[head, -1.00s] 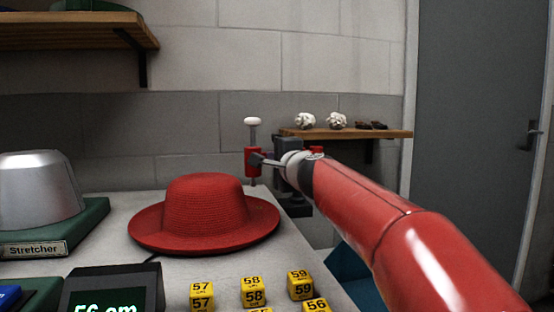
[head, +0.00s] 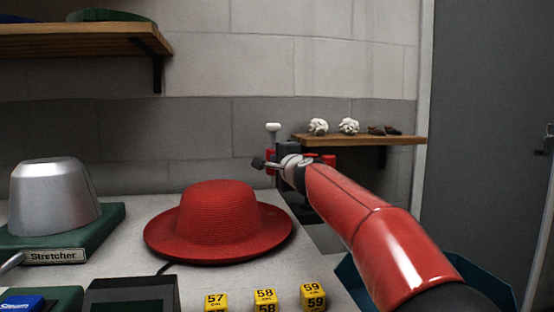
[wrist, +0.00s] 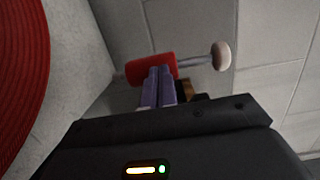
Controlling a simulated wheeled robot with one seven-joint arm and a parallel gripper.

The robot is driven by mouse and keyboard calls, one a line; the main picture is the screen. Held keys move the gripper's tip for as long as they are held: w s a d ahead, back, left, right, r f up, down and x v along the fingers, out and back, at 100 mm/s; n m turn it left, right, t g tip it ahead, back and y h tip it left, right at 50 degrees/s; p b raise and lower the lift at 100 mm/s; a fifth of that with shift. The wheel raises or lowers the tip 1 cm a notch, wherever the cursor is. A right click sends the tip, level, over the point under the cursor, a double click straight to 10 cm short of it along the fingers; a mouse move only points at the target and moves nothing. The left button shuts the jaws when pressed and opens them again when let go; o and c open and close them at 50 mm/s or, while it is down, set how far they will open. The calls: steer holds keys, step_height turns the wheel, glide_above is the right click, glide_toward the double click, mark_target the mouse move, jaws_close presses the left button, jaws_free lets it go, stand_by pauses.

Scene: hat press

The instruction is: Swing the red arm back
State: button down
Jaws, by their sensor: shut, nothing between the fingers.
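A red cylinder (wrist: 138,71) with a thin metal rod and a pale round knob (wrist: 221,56) shows in the wrist view. I take it to be part of the red arm. In the head view the white knob (head: 273,127) stands upright near the table's far right edge, and the red part below is mostly hidden by my gripper. My gripper (head: 259,162) is shut and empty. In the wrist view its fingertips (wrist: 160,72) are together and overlap the red cylinder; I cannot tell whether they touch it.
A red hat (head: 218,215) sits on the table, left of my gripper. A silver stretcher (head: 55,195) is at the left, and yellow number blocks (head: 265,297) are in front. A wooden shelf (head: 375,139) with white balls is behind my wrist.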

steer(key=shift+w+d+r+m+h+p, duration=0.15)
steer(key=shift+w+m+h+p, duration=0.1)
steer(key=shift+w+h+p, duration=0.35)
steer(key=shift+w+d+f+m+h+p, duration=0.1)
steer(key=shift+w+m+h+p, duration=0.25)
steer(key=shift+p, duration=0.4)
steer(key=shift+w+d+t, duration=0.15)
steer(key=shift+w+t, duration=0.05)
steer(key=shift+t, duration=0.1)
